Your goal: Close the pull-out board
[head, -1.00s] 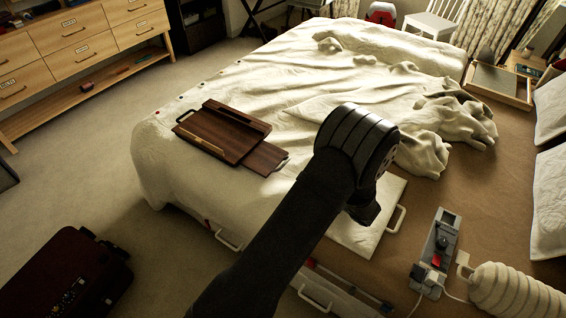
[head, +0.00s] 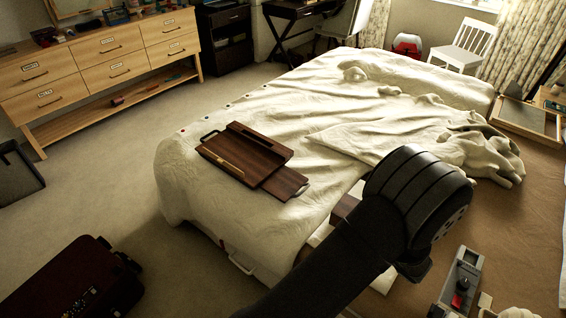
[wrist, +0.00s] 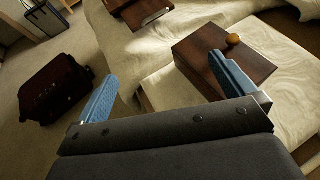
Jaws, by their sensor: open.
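The dark wooden unit (head: 240,150) lies on the bed. A dark board (head: 285,183) with a metal handle sticks out from its right end; its handle end also shows at the top of the wrist view (wrist: 145,12). A pale flat board (wrist: 275,42) also juts from the bedside, partly hidden by my arm in the head view. A brown wooden box (wrist: 197,62) with a round knob sits on it. My gripper (wrist: 165,68) is open and empty, its blue fingers apart, the right one overlapping the box in the picture. Its fingers are hidden in the head view.
A dark red suitcase (head: 75,285) lies on the floor at the lower left. A drawer unit (head: 110,65) stands at the back left. A grey box with a red part (head: 460,285) is at the lower right. Carpet between suitcase and bed is clear.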

